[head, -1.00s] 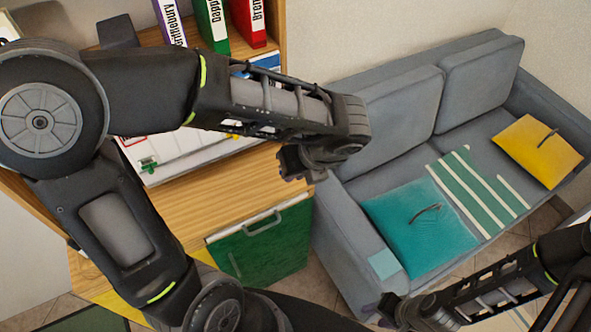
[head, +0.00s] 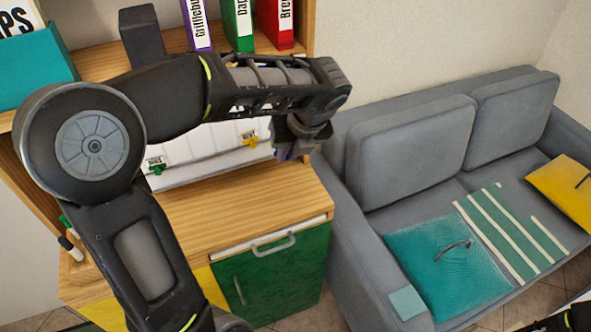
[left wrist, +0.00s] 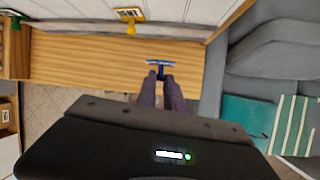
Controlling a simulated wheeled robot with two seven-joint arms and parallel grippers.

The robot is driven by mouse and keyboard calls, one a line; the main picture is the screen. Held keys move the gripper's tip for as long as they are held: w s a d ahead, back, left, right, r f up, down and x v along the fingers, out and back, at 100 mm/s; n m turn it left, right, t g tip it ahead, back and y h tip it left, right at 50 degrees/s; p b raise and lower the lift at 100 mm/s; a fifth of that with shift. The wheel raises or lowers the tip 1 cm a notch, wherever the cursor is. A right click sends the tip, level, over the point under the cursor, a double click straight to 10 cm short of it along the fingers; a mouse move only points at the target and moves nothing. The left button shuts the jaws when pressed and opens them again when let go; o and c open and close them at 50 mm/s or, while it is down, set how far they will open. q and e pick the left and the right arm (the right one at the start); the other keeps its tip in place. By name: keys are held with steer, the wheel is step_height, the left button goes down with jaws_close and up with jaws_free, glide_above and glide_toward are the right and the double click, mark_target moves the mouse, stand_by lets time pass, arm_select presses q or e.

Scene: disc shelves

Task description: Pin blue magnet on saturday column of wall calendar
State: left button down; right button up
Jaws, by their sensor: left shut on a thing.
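My left gripper (head: 290,152) is near the right end of the calendar, above the wooden counter. In the left wrist view its purple fingers (left wrist: 161,88) are shut on the blue magnet (left wrist: 160,63), whose flat blue face points away from me. The white calendar (head: 200,152) leans behind the counter, partly hidden by my left arm. A green magnet (head: 156,166) and a yellow magnet (head: 250,139) are at its lower part. The yellow magnet also shows in the left wrist view (left wrist: 129,18). The Saturday column cannot be read here.
The wooden counter (head: 235,205) is bare in front of the calendar. Purple, green and red binders (head: 240,25) stand on the shelf above. A grey sofa (head: 415,140) with a teal cushion (head: 450,265) stands at right. A green cabinet door (head: 275,275) is below the counter.

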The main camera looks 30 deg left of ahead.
arm_select(q)
steer(key=shift+a, duration=0.1)
stand_by(0.3)
steer(key=shift+w+a, duration=0.85)
steer(key=shift+a, duration=0.3)
steer(key=shift+w+a, duration=0.8)
steer(key=shift+a, duration=0.35)
steer(key=shift+p, duration=0.5)
steer(key=shift+w+a+p, duration=0.3)
steer(key=shift+a, duration=0.1)
steer(key=c, duration=1.4)
jaws_free()
steer(key=shift+o, duration=0.2)
